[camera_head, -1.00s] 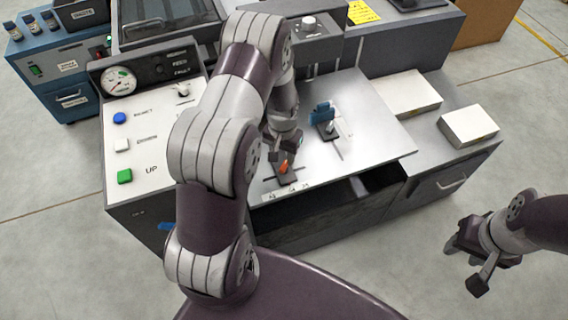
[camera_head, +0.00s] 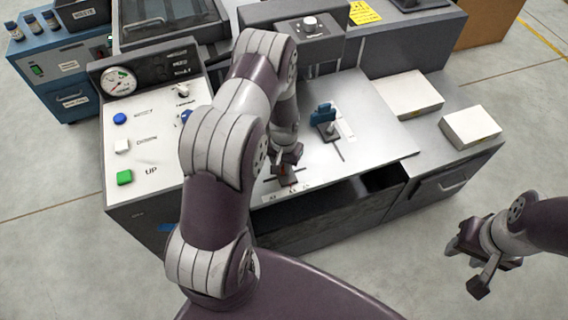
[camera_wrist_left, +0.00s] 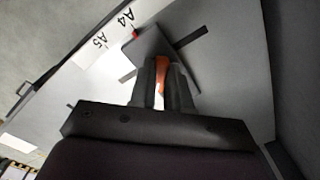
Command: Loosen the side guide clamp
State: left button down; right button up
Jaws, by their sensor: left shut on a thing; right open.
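The side guide clamp has an orange lever (camera_wrist_left: 161,72) on a dark grey guide block (camera_wrist_left: 150,46), on the light metal feed table (camera_head: 372,133). My left gripper (camera_head: 287,166) is over the clamp near the table's front edge. In the left wrist view its two fingers (camera_wrist_left: 162,82) are shut on the orange lever, one on each side. A red mark shows on the block beside the scale strip (camera_wrist_left: 107,40) with A4 and A5. In the head view the gripper mostly hides the lever. My right gripper (camera_head: 470,262) is open and empty, off to the right above the floor.
A blue guide piece (camera_head: 323,115) stands further back on the table. A control panel (camera_head: 150,145) with blue, white and green buttons lies left. Two white paper stacks (camera_head: 412,94) (camera_head: 470,128) lie right. An open dark recess (camera_head: 345,205) is below the table's front edge.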

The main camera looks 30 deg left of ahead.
pick_arm(q)
jog(key=shift+n, duration=0.3)
jog(key=n, duration=0.3)
jog(key=shift+d+n+p, duration=0.1)
jog(key=shift+n+p, duration=0.2)
jog(key=shift+n, duration=0.1)
jog(key=n, duration=0.4)
jog(key=shift+w+n, duration=0.1)
jog(key=shift+n, duration=0.2)
jog(key=n, duration=0.4)
jog(key=shift+w+d+p, duration=0.1)
jog(key=shift+w+p, duration=0.05)
jog(key=shift+p, duration=0.15)
jog(key=n, duration=0.4)
jog(key=shift+n, duration=0.3)
jog(key=shift+w+n, duration=0.1)
jog(key=shift+n, duration=0.2)
jog(key=c, duration=1.1)
grip_release()
